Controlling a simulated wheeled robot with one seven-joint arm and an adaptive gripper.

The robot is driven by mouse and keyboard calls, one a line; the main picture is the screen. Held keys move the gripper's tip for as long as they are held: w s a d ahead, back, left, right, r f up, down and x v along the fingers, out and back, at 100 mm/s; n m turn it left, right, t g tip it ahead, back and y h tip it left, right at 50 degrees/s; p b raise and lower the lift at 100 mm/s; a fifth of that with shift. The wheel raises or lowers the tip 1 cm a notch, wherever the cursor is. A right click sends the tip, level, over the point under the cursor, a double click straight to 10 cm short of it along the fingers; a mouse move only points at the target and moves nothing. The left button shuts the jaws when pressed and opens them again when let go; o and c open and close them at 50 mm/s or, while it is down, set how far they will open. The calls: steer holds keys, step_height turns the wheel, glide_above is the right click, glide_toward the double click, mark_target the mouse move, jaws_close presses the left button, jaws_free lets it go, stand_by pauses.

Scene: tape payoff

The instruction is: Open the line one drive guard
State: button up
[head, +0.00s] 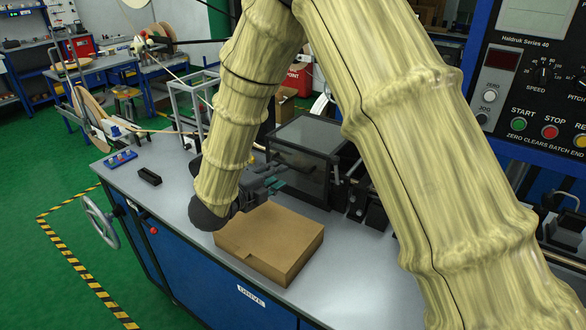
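The drive guard appears to be the dark-framed, see-through box (308,168) on the grey bench top, right of my gripper. My arm, in a pale yellow sleeve, comes down from the top and hides part of the guard's surroundings. My dark grey gripper (277,180) is at the guard's left side, above and behind a cardboard box. I cannot tell whether its fingers touch the guard or are open or shut. The guard looks closed, with dark parts dimly visible behind its panels. A label reading DRIVE (251,297) is on the bench's blue front.
A closed cardboard box (278,244) lies on the bench (352,278) just in front of the guard, below my gripper. A control panel (532,85) stands at the right. A handwheel (100,223) sticks out at the left.

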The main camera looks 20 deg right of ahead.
mark_target(291, 167)
steer(key=p+x, duration=0.2)
steer(key=x, duration=0.6)
steer(key=shift+w+d, duration=0.2)
steer(key=shift+d, duration=0.15)
steer(key=shift+c, duration=0.2)
jaws_close()
